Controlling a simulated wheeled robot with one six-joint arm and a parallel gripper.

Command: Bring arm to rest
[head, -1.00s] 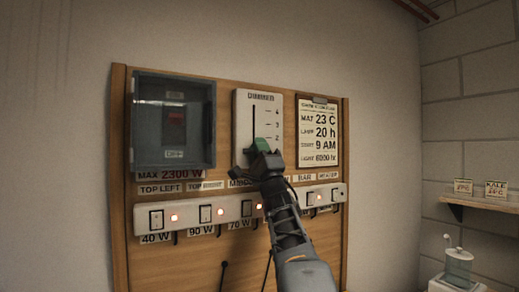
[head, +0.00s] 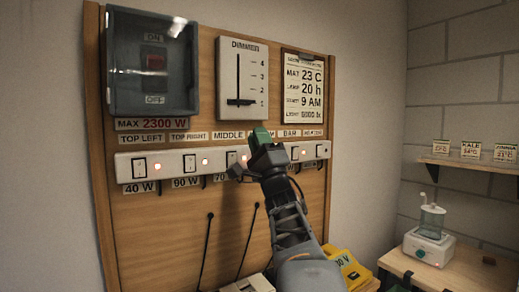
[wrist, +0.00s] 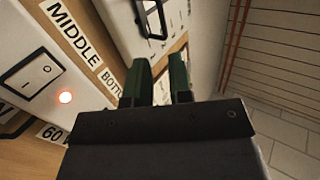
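My gripper (head: 262,137) is in front of the board, below the white dimmer panel (head: 258,85) and over the row of switches. In the wrist view its two green fingertips (wrist: 159,82) stand apart with nothing seen between them, so it is open and empty. It looks clear of the dimmer. The dimmer's black slider handle (head: 241,102) is low on its slot, near the bottom mark. The handle also shows at the top of the wrist view (wrist: 152,16). My arm partly hides the switch row and its labels.
The white switch strip (head: 223,160) with lit red lamps runs across the wooden board (head: 150,220). A grey clear-fronted box (head: 153,62) with a red switch is at upper left. A humidifier (head: 430,235) stands on a table at right, below a shelf (head: 468,164). A yellow object (head: 348,268) is low near my arm.

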